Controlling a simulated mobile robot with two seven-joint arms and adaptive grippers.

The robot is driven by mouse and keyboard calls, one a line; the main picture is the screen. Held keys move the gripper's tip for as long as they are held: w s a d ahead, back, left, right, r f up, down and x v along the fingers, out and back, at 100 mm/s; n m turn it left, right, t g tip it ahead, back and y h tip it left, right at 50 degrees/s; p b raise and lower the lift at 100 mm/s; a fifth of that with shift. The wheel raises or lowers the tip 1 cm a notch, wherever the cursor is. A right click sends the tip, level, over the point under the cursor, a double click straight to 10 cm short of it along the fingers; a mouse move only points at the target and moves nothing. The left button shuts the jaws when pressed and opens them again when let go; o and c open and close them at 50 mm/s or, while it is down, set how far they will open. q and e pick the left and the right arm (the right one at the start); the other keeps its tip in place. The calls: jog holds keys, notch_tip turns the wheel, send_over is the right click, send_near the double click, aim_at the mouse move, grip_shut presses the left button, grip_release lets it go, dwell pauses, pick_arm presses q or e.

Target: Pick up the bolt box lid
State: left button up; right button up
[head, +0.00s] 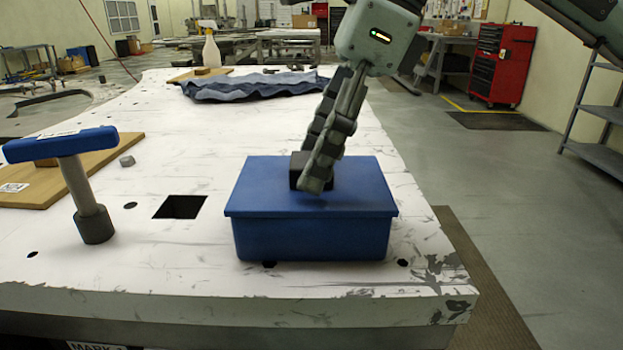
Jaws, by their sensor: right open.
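The blue bolt box (310,240) stands near the front right of the white table. Its flat blue lid (255,190) is on top, with a dark block-like knob (297,168) near the middle. My right gripper (314,180) points down from above at the knob. Its fingers are open and partly hide the knob, one in front of it. I cannot tell whether the fingers touch the knob. The lid sits flat on the box. My left gripper is not in view.
A T-shaped tool with a blue handle (60,145) stands at the left, by a wooden board (75,180). A square hole (180,207) is left of the box. A blue cloth (255,86) and a spray bottle (210,48) are farther back. The table's right edge is close to the box.

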jog(key=c, duration=1.3)
jog(key=shift+r, duration=0.1)
